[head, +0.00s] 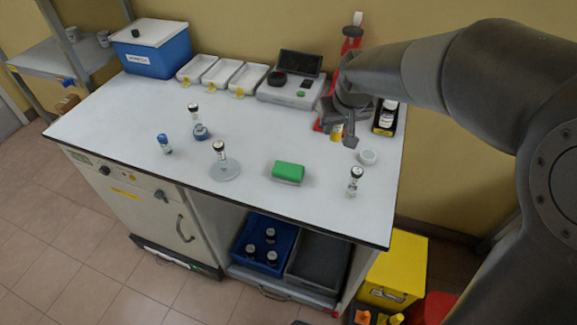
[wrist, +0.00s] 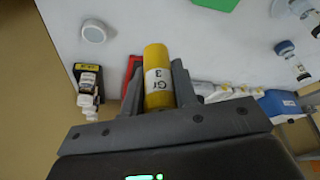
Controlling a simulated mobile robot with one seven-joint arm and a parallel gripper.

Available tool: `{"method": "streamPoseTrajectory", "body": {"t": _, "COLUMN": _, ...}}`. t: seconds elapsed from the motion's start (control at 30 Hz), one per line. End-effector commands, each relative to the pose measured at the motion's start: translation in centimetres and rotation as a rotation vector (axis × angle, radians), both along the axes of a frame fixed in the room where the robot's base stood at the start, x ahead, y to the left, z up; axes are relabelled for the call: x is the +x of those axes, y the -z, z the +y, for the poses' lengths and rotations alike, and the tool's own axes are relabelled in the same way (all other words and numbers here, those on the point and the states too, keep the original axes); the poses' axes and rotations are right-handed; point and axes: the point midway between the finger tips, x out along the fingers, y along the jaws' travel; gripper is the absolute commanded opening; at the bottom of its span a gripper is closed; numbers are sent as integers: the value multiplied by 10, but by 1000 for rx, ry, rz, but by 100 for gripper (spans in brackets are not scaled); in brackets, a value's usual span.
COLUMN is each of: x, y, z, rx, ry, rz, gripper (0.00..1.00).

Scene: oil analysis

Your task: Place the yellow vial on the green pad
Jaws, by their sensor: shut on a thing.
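The yellow vial (wrist: 156,60) has a white label reading "Gr 3" and sits between the two fingers of my gripper (wrist: 158,85) in the wrist view. My gripper is shut on it. In the head view my gripper (head: 343,138) is over the back right of the bench, with a bit of the yellow vial (head: 336,132) showing below the wrist. The green pad (head: 288,171) lies on the bench to the front left of my gripper, apart from it. Its edge also shows at the top of the wrist view (wrist: 215,3). Nothing is on the pad.
A vial on a round base (head: 224,168) stands left. A red stand (head: 349,45) and a bottle tray (head: 385,118) are near my gripper. Bench between gripper and pad looks clear.

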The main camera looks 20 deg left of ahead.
Motion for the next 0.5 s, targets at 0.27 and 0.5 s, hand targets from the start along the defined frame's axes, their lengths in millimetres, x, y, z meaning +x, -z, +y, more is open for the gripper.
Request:
{"method": "streamPoseTrajectory", "body": {"t": 0.27, "x": -26, "y": 3, "z": -1, "rx": -3, "ry": -29, "rz": 0, "gripper": 5}}
{"method": "streamPoseTrajectory", "body": {"t": 0.5, "x": -33, "y": 33, "z": 48, "rx": -5, "ry": -35, "rz": 3, "gripper": 5}}
